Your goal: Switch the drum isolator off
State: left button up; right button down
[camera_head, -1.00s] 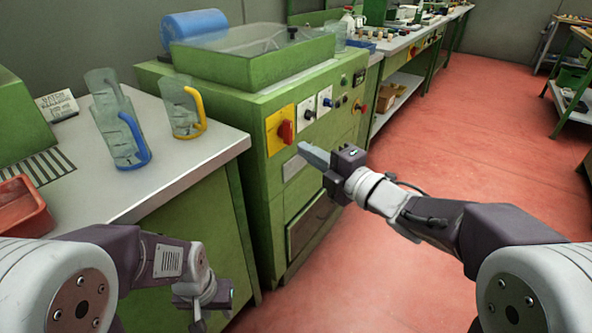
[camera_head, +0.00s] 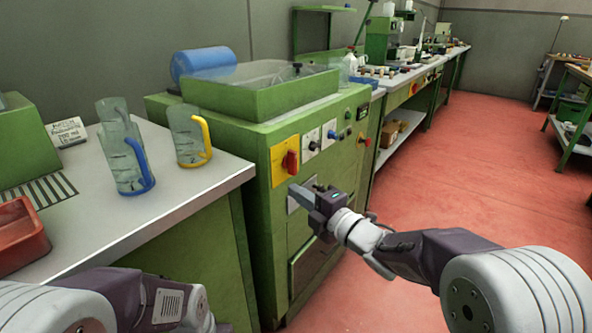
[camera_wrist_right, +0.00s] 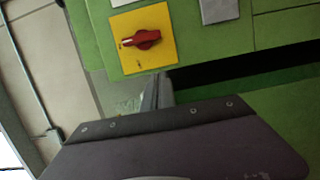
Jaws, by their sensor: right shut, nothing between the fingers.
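The drum isolator is a red rotary handle (camera_head: 291,162) on a yellow plate (camera_head: 278,168), on the front of the green machine (camera_head: 262,130). In the head view the handle stands upright. It also shows in the right wrist view as a red handle (camera_wrist_right: 141,40) on a yellow plate (camera_wrist_right: 160,57). My right gripper (camera_head: 298,192) is shut and empty, just below the yellow plate and apart from the handle. Its fingers (camera_wrist_right: 158,92) show below the plate in the wrist view. My left arm is at the lower left of the head view; its gripper is cut off by the frame.
Other switches (camera_head: 313,140) sit right of the yellow plate. A bench at left holds a jug with a blue handle (camera_head: 126,165), a jug with a yellow handle (camera_head: 188,135) and a red tray (camera_head: 20,235). The red floor (camera_head: 430,190) is clear at right.

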aim_at(291, 163)
jog(key=w, duration=0.2)
jog(key=w+b, duration=0.1)
jog(key=w, duration=0.1)
jog(key=w+a, duration=0.1)
jog(key=w, duration=0.1)
jog(key=shift+w, duration=0.1)
jog(key=shift+w+d, duration=0.2)
jog(key=shift+w, duration=0.1)
jog(key=shift+b, duration=0.3)
